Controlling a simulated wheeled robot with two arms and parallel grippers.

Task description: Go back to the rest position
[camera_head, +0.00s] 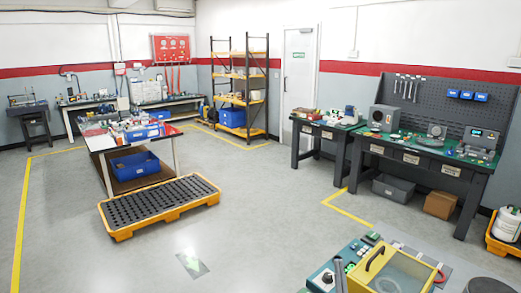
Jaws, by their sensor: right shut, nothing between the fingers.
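At the bottom edge, a dark narrow shape, which I take to be the fingers of my right gripper (339,263), points up beside the yellow box of the test machine (357,283). The fingers are together and nothing shows between them. The rest of the right arm is below the picture or cannot be made out. My left gripper is not in view. The yellow box has a black handle and a clear window on top.
A control panel (325,279) with buttons lies left of the yellow box. A yellow spill pallet (160,204) with a dark grate sits on the floor. A green-topped workbench (425,160) stands at the right. The middle floor is clear.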

